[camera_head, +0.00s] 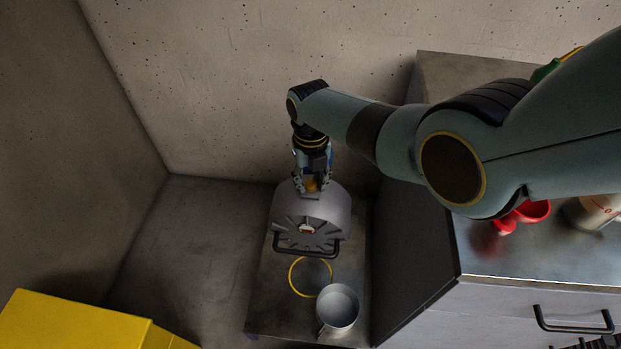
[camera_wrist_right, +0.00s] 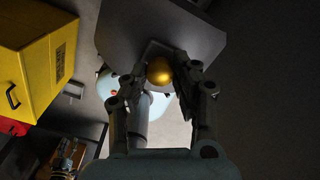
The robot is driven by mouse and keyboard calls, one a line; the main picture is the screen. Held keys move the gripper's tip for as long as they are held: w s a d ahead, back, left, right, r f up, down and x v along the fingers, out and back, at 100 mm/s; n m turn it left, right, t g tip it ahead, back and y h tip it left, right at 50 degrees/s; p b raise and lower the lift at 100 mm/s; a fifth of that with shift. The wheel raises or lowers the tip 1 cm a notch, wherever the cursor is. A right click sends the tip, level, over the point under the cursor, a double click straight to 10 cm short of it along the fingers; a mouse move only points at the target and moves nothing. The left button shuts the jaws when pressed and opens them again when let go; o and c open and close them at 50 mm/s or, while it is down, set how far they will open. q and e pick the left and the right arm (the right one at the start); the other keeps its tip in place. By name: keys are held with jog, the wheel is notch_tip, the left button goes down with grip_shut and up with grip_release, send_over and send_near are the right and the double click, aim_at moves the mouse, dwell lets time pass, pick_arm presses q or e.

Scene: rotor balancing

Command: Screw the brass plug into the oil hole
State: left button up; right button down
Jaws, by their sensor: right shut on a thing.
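The brass plug (camera_wrist_right: 159,70) shows as a rounded gold piece between the fingers of my right gripper (camera_wrist_right: 160,82) in the right wrist view. In the head view, my right gripper (camera_head: 312,185) points down at the top of a grey rounded machine (camera_head: 330,205), and the plug shows as a small gold spot (camera_head: 311,185) at the fingertips. The gripper is shut on the plug. The oil hole is hidden under the plug and fingers, so I cannot tell how far the plug sits in it.
The machine has a black handle (camera_head: 305,251) and stands on a low metal table (camera_head: 262,300). A yellow ring (camera_head: 291,278) and a metal cup (camera_head: 338,308) are in front. A cabinet (camera_head: 480,300) with a red funnel (camera_head: 533,211) stands right. A yellow box (camera_head: 75,325) is lower left.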

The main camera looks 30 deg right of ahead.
jog(key=shift+f, duration=0.15)
jog(key=m, duration=0.8)
jog(key=shift+m+p, duration=0.3)
jog(key=shift+p, duration=0.1)
jog(key=m, duration=0.9)
jog(key=shift+f+m, duration=0.1)
jog(key=shift+m, duration=0.3)
